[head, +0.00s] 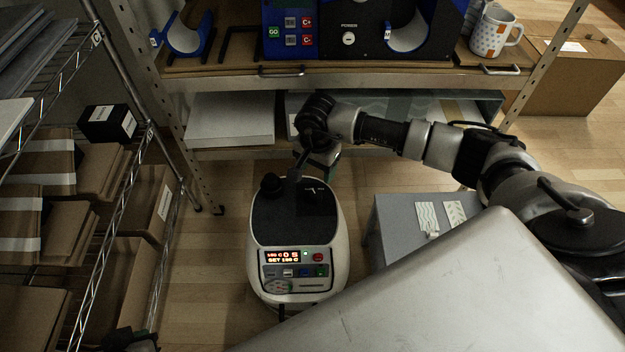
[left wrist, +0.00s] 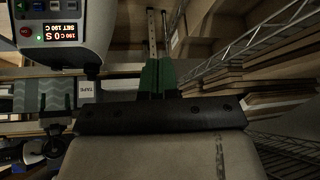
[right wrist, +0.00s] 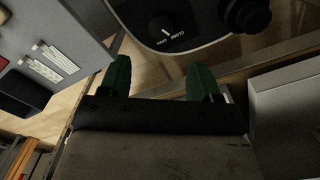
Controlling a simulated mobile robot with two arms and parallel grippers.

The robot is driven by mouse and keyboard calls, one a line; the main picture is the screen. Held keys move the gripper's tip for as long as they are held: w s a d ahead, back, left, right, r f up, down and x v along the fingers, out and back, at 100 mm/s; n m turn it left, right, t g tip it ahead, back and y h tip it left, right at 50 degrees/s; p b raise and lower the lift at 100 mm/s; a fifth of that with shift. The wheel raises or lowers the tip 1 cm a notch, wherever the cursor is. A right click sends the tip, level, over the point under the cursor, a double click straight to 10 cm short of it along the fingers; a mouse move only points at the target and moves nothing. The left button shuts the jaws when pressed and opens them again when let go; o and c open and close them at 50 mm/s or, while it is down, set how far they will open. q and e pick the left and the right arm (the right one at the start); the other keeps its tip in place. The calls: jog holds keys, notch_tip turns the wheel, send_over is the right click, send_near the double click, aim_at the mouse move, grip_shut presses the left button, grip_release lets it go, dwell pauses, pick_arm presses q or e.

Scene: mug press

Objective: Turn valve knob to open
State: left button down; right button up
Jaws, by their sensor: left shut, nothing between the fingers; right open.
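The white machine (head: 340,240) with a dark top stands on the floor. Its lit display panel (head: 297,270) faces the near side and also shows in the left wrist view (left wrist: 62,33). In the right wrist view a small dial-like valve knob (right wrist: 160,24), with a white pointer line and printed labels, sits on the dark top. My right gripper (right wrist: 158,78) is open and empty, its green fingers apart, short of the knob and not touching it. In the head view my right arm reaches the machine's far end. My left gripper (left wrist: 158,76) is shut and empty, its green fingers together.
A larger black knob (right wrist: 248,16) is beside the valve knob. A shelf (head: 370,80) with a mug (head: 495,33) and the mug press (head: 362,28) stands behind. A wire rack (head: 140,175) is at left, a grey cabinet (head: 400,225) at right.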

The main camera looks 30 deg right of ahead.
aim_at(316, 194)
notch_tip(316, 194, down, 9)
jog(key=shift+a+f+b, duration=0.15)
jog(key=shift+f+b, duration=0.05)
jog(key=shift+b, duration=1)
pick_arm(q)
jog(key=w+d+r+t+h, duration=0.2)
jog(key=w+d+r+t, duration=0.1)
jog(key=w+r+t, duration=0.2)
jog(key=shift+w+r+t, duration=0.3)
jog(key=shift+w+t, duration=0.7)
jog(key=shift+w, duration=0.1)
pick_arm(e)
jog(key=shift+f, duration=0.5)
jog(key=shift+c, duration=0.3)
